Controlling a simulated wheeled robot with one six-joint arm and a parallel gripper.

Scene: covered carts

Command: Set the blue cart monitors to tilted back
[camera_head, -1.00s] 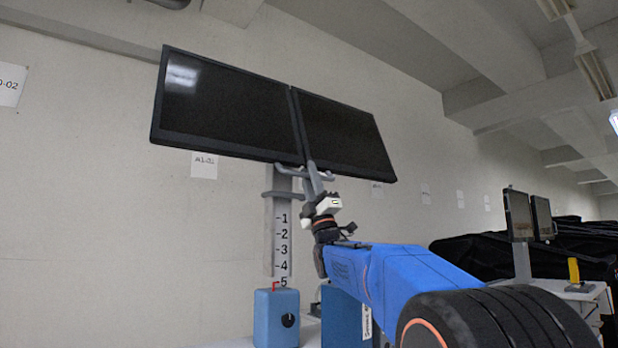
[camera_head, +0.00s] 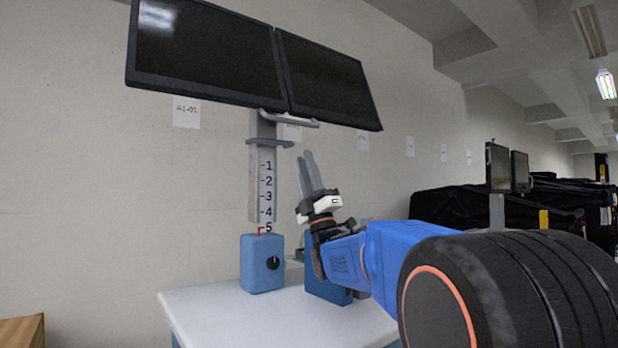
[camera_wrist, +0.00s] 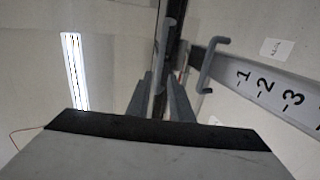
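The blue cart's two dark monitors, left (camera_head: 203,50) and right (camera_head: 328,82), sit side by side atop a grey post (camera_head: 256,165) marked 1 to 5. I cannot tell their tilt angle surely. A grey handle (camera_head: 288,119) is under their inner edges; a second grey handle (camera_head: 270,142) is lower on the post. My gripper (camera_head: 307,153) points up, below and right of the upper handle, apart from it and empty. In the wrist view its fingers (camera_wrist: 159,88) stand apart, with the upper handle (camera_wrist: 164,45) seen beyond the gap.
Another blue box (camera_head: 325,292) is partly behind my arm. Black covered carts (camera_head: 440,207) and another monitor pair (camera_head: 507,167) are at right.

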